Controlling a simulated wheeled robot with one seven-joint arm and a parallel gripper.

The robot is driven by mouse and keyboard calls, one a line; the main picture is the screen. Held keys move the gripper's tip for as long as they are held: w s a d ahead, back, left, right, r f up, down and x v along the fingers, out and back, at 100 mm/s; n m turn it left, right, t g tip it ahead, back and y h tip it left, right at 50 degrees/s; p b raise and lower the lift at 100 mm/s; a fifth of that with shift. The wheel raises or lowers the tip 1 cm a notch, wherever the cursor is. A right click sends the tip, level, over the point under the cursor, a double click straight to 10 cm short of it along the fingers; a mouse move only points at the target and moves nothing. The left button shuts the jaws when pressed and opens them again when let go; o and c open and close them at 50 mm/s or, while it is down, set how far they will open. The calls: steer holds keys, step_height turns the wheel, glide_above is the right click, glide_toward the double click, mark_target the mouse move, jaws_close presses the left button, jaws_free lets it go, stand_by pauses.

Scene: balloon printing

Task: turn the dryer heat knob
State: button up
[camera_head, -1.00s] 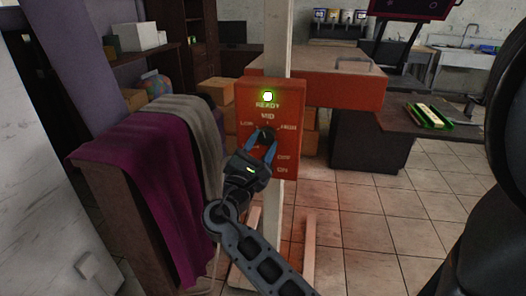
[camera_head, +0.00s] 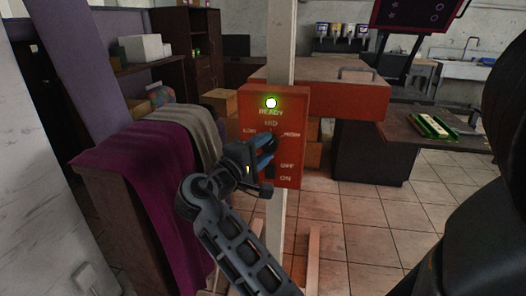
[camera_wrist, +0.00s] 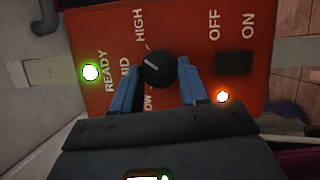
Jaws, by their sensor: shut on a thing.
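The orange-red dryer control box (camera_head: 245,125) hangs on a pale post, with a lit green READY light (camera_head: 271,103) and LOW, MID and HIGH labels. In the wrist view the round black heat knob (camera_wrist: 158,68) sits between the blue fingertips of my gripper (camera_wrist: 157,80), which is shut on it. Its white mark points to the upper left there, roughly between MID and HIGH. In the head view my gripper (camera_head: 266,150) reaches the box from the lower left and hides most of the knob. A dark switch (camera_wrist: 234,63) sits beside OFF and ON.
A small orange light (camera_wrist: 223,97) glows near the switch. A rack with purple cloth (camera_head: 150,180) and grey cloth stands close on the left. A dark table (camera_head: 430,145) with a green item stands at the right. Tiled floor is open at the lower right.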

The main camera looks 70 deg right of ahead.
steer(key=shift+r+m+t+y, duration=0.15)
steer(key=shift+m+y, duration=0.2)
steer(key=shift+m, duration=0.65)
steer(key=shift+m+t+y, duration=0.15)
steer(key=shift+m+y, duration=0.2)
steer(key=shift+m, duration=0.65)
steer(key=o, duration=1.1)
steer(key=shift+c, duration=0.2)
steer(key=v, duration=0.7)
steer(key=shift+a+b, duration=0.35)
steer(key=shift+a, duration=0.05)
steer(key=shift+r, duration=0.1)
